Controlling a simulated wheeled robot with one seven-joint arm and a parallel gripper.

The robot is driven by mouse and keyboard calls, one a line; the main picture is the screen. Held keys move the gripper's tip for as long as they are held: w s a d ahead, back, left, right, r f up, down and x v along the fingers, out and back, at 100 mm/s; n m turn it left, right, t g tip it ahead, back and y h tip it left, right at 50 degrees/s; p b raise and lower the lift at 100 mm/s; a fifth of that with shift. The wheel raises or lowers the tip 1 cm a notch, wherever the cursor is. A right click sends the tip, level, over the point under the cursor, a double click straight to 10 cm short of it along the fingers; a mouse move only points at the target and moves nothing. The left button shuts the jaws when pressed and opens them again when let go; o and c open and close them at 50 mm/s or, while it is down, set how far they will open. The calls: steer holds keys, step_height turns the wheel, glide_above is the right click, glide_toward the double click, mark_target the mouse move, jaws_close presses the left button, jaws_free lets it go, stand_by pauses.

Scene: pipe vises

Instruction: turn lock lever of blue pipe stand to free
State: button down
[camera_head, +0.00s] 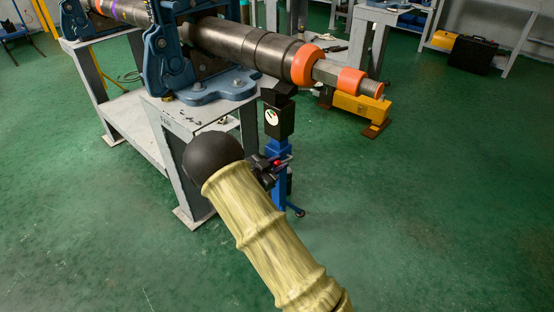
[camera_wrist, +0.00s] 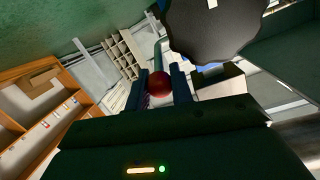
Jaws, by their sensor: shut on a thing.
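The blue pipe stand (camera_head: 277,149) stands upright beside the grey bench, under the steel pipe, with a black block at its top. Its lock lever ends in a red knob (camera_head: 277,163), partly hidden by my gripper. In the wrist view the red knob (camera_wrist: 159,84) sits between my two fingers, with a blue-grey rod running up from it. My gripper (camera_wrist: 160,88) is shut on the lever at this knob. In the head view my gripper (camera_head: 273,165) is small and dark against the stand, beyond my pale sleeved arm. The exact lever angle is hard to tell.
A long steel pipe (camera_head: 245,42) with orange rings runs overhead, clamped in a blue vise (camera_head: 168,55) on a grey bench (camera_head: 178,128). A yellow support (camera_head: 361,107) stands behind. The green floor to the right is clear.

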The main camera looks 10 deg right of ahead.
mark_target(281, 161)
steer(key=shift+w+d+r+g+y+p, duration=0.2)
steer(key=shift+r+g+y+p, duration=0.4)
steer(key=shift+p, duration=1.45)
steer(key=shift+w+d+r+g+y+p, duration=0.25)
steer(key=shift+r+y+p, duration=0.5)
steer(key=shift+p, duration=1.3)
steer(key=p, duration=0.1)
steer(key=y+p, duration=0.1)
steer(key=p, duration=0.1)
steer(key=shift+d+r+g, duration=0.2)
steer(key=shift+r+g, duration=0.15)
steer(key=shift+w+d+y+p, duration=0.1)
steer(key=shift+y+p, duration=0.15)
steer(key=shift+p, duration=0.7)
steer(key=shift+w+g+p, duration=0.1)
steer(key=shift+g+p, duration=0.2)
steer(key=shift+p, duration=0.15)
steer(key=shift+f, duration=0.1)
steer(key=c, duration=1.5)
jaws_free()
steer(key=p+v, duration=0.3)
steer(key=v, duration=1.4)
steer(key=shift+r, duration=0.25)
